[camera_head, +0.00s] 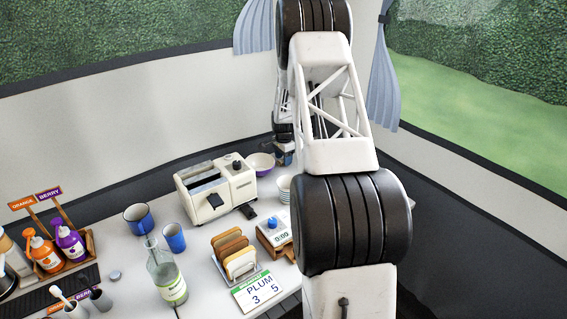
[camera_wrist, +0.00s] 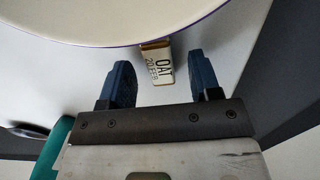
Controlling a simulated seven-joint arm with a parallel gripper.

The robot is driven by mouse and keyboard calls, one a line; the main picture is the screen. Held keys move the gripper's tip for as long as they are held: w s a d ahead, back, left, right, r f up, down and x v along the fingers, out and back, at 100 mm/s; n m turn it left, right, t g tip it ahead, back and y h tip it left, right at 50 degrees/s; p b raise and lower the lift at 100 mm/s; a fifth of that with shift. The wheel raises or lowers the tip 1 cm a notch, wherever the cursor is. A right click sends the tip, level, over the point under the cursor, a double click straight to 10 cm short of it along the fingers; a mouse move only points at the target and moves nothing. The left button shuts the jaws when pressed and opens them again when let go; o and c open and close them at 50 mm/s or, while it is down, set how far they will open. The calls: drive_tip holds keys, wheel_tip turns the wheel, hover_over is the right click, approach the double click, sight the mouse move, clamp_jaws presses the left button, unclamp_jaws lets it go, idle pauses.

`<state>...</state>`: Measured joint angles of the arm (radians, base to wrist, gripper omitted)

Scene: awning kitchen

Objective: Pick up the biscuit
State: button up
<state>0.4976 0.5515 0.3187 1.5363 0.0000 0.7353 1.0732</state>
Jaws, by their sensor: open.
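A small packet lettered "OAT" (camera_wrist: 158,64), white with a golden-brown edge, lies on the pale counter in the wrist view. It looks like the biscuit, but I cannot be sure. Its far end is close to the rim of a large pale bowl (camera_wrist: 110,18). My gripper (camera_wrist: 160,68) is open, with one blue finger on each side of the packet and a gap on both sides. In the head view my gripper (camera_head: 284,155) is small and partly hidden by my arm, beside the purple bowl (camera_head: 261,163). I cannot make out the packet there.
A cream toaster (camera_head: 215,188) stands left of the bowl. Nearer are a rack of bread slices (camera_head: 234,254), a timer (camera_head: 276,231), a "PLUM" card (camera_head: 264,289), a glass bottle (camera_head: 167,275) and blue mugs (camera_head: 138,218). A dark wall edge runs behind the counter.

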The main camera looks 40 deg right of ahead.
drive_tip(key=shift+f, duration=0.35)
idle(0.3)
drive_tip(key=c, duration=1)
